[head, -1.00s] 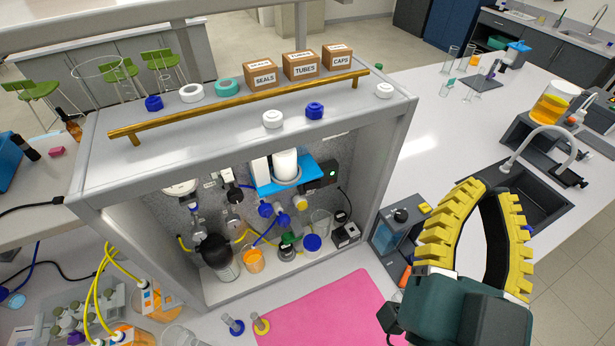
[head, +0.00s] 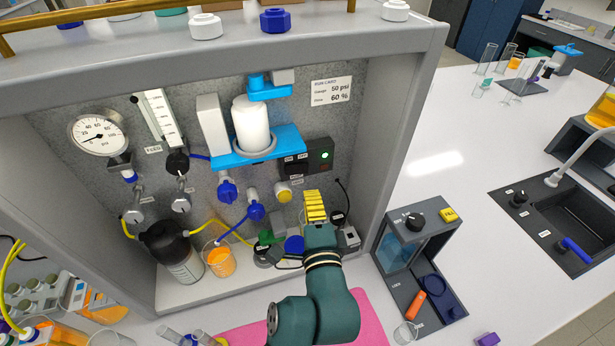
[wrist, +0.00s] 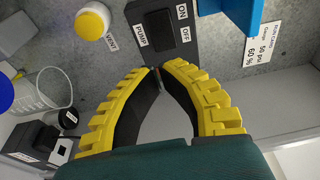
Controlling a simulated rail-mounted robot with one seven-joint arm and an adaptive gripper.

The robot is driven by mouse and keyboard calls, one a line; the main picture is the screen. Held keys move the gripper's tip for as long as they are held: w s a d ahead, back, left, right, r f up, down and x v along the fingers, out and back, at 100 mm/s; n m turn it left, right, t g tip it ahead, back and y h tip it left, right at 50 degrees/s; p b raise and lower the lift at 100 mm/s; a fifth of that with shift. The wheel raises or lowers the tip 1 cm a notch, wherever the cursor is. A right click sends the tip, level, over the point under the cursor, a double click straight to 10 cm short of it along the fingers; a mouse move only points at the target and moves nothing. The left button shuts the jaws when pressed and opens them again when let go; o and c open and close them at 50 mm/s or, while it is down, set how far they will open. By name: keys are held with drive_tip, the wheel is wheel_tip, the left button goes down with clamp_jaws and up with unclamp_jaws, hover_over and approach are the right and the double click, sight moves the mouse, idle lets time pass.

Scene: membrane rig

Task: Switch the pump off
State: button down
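The pump switch box (head: 296,166) is a dark box on the back panel of the rig, right of the blue pump bracket. A green light (head: 325,155) glows on its right part. In the wrist view the switch box (wrist: 162,28) shows labels PUMP, ON and OFF around a black rocker; which way the rocker is tilted I cannot tell. My gripper (head: 313,194) is in front of and below the box, its yellow fingers pointing up toward it.
A yellow-capped vent (wrist: 92,21) is left of the switch. A run card (head: 331,91) hangs above right. The rig's right wall (head: 400,130) stands close by. A black bottle (head: 172,250), an orange beaker (head: 220,261) and a blue-lidded jar (head: 294,246) stand on the rig floor.

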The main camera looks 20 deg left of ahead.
sight(308, 172)
drive_tip(key=x, duration=0.6)
drive_tip(key=shift+w+a, duration=0.1)
drive_tip(key=shift+w, duration=0.25)
drive_tip(key=shift+w+a+r+p, duration=0.1)
drive_tip(key=shift+w+a+p, duration=0.1)
drive_tip(key=shift+w+p, duration=0.3)
drive_tip(key=shift+w+f, duration=0.15)
drive_tip(key=shift+f, duration=0.05)
drive_tip(key=shift+s+d+r+p, duration=0.1)
drive_tip(key=shift+s+d+p, duration=0.1)
drive_tip(key=shift+d+p, duration=0.15)
drive_tip(key=s+d+b, duration=0.1)
drive_tip(key=s+d, duration=0.7)
drive_tip(key=d, duration=0.2)
drive_tip(key=shift+d, duration=0.25)
